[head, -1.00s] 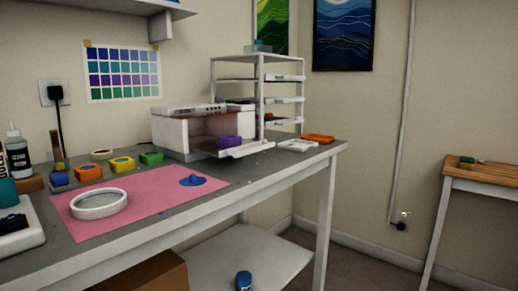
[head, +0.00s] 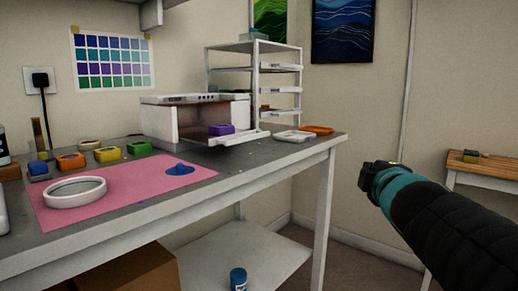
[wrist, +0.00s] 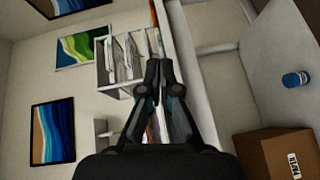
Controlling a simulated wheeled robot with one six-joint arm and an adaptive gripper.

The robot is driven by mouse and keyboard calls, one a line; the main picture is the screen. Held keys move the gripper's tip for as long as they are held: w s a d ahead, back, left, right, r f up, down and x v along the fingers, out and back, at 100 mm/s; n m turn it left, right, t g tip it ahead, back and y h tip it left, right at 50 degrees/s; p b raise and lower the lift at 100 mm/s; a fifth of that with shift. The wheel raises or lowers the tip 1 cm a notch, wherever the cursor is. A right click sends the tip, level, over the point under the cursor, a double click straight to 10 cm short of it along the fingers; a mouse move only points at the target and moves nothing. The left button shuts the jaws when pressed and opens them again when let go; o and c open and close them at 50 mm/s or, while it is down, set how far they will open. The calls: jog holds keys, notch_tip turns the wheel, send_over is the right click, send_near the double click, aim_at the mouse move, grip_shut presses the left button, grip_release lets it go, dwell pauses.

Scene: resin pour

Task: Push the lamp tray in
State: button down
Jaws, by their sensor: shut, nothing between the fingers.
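The white lamp box (head: 190,118) stands open-fronted on the grey bench in the head view. Its lamp tray (head: 240,138) sticks out of the front toward the right, with a purple mould (head: 221,129) on it. My gripper (head: 368,176) is in the air right of the bench, apart from the tray. In the wrist view my gripper (wrist: 159,68) shows its two fingers together, with nothing between them. I cannot make out the lamp tray in the wrist view.
A white rack (head: 278,85) stands behind the lamp; a white tray (head: 293,136) and an orange tray (head: 317,129) lie right of it. A pink mat (head: 120,195) with a white ring (head: 75,192) lies in front.

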jog(key=w+a+r+n+t+y+b, duration=0.2)
jog(key=w+a+r+n+y, duration=0.5)
jog(key=n, duration=0.8)
jog(key=n+g+y+b, duration=0.2)
jog(key=n+g+y, duration=0.65)
jog(key=n, duration=0.75)
send_near(251, 139)
jog(key=shift+t, duration=0.35)
jog(key=p+x, duration=0.1)
jog(key=x, duration=0.6)
jog(key=shift+s+a+f+p, duration=0.1)
jog(key=shift+a+f+p, duration=0.1)
jog(key=shift+p, duration=0.1)
